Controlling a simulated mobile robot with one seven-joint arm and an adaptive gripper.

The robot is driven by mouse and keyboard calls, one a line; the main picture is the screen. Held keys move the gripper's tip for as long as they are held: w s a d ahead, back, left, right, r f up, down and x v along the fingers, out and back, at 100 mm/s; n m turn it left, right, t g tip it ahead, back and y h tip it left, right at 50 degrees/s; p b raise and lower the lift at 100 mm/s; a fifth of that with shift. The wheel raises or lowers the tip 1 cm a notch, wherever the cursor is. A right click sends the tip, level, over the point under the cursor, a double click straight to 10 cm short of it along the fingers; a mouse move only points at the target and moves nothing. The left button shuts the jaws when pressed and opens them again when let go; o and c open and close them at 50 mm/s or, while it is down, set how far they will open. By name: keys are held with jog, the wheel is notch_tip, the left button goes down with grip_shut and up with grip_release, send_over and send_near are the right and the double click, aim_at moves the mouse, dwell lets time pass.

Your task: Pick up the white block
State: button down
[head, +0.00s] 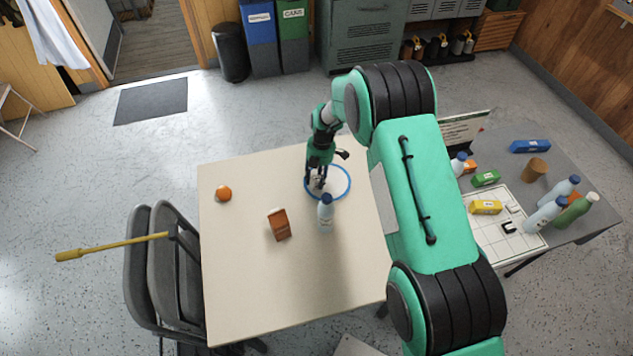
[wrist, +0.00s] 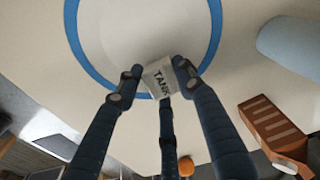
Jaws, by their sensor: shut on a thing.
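The white block (wrist: 158,76) has dark lettering that reads "TANK". In the wrist view it sits between the fingertips of my gripper (wrist: 158,82), which is shut on it. In the head view my gripper (head: 318,182) points down at the left edge of a blue-rimmed white plate (head: 349,184) on the pale table. The plate also shows in the wrist view (wrist: 140,32), with the block overlapping its blue rim. In the head view the block is mostly hidden by the fingers. I cannot tell whether it touches the plate or the table.
A blue-capped bottle (head: 325,214) stands close in front of my gripper. A brown carton (head: 279,225) and an orange (head: 223,193) are to the left. The table's (head: 245,285) front area is clear. A grey side table (head: 590,228) at the right holds bottles and boxes.

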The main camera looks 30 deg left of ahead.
aim_at(315, 177)
jog(key=shift+r, duration=0.1)
notch_tip(315, 177, up, 10)
jog(key=shift+f+p, duration=0.1)
jog(key=shift+p, duration=0.4)
dwell(0.4)
jog(key=shift+m+b, duration=0.4)
dwell(0.3)
jog(key=shift+s+a+m+h+b, duration=0.15)
jog(key=shift+m+h+b, duration=0.15)
jog(key=shift+m+b, duration=0.25)
jog(key=shift+a+m+t+h+b, duration=0.1)
jog(key=shift+m+t+h+b, duration=0.35)
jog(key=shift+m+b, duration=0.5)
jog(key=shift+r+m+t+b, duration=0.4)
jog(key=shift+m+b, duration=0.15)
jog(key=shift+m, duration=0.35)
